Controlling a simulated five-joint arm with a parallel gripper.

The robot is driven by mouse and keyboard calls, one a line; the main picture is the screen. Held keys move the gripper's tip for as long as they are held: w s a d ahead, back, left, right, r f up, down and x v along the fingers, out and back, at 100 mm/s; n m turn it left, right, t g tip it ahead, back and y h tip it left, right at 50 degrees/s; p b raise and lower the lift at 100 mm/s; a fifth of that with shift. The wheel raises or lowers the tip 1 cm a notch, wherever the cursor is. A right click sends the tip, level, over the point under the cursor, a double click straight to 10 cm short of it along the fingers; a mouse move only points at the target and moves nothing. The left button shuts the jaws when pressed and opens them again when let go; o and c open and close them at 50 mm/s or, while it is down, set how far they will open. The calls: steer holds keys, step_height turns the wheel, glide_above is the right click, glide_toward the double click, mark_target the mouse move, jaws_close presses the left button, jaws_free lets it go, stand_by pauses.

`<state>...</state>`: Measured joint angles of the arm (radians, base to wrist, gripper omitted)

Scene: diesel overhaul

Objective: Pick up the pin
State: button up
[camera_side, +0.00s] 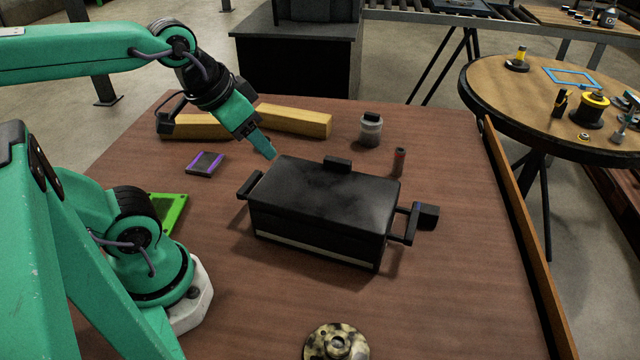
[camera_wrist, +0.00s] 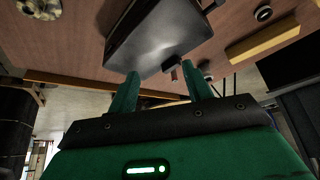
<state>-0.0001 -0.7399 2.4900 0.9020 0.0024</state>
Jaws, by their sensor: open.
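A small upright dark cylinder with a reddish body (camera_side: 399,161) stands on the table behind the right end of the black box. It is the most pin-like thing in view, but I cannot be sure it is the pin. A small reddish thing (camera_wrist: 174,75) shows between my fingers in the wrist view, probably the same piece. My gripper (camera_side: 268,152) hangs above the table by the back left corner of the box, well left of the cylinder. In the wrist view its fingers (camera_wrist: 161,92) are spread apart with nothing held between them.
The lidded black box (camera_side: 325,205) with side handles fills the table's middle. Behind it are a yellow beam (camera_side: 293,120) and a grey jar (camera_side: 370,130). A purple-edged block (camera_side: 205,164), green tray (camera_side: 170,212) and mottled round part (camera_side: 336,343) lie around. The table's right front is clear.

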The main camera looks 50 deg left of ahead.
steer(key=w+r+m+g, duration=0.1)
steer(key=w+r, duration=0.3)
steer(key=w, duration=0.6)
steer(key=m+g, duration=0.3)
steer(key=g, duration=0.2)
glide_above(399, 164)
steer(key=f, duration=1.9)
steer(key=shift+w+a+f, duration=0.25)
steer(key=shift+a+f, duration=0.05)
steer(key=shift+w+f, duration=0.2)
steer(key=shift+f, duration=0.3)
steer(key=shift+w+a+f, duration=0.1)
steer(key=shift+a+f, duration=0.05)
steer(key=shift+f, duration=3.75)
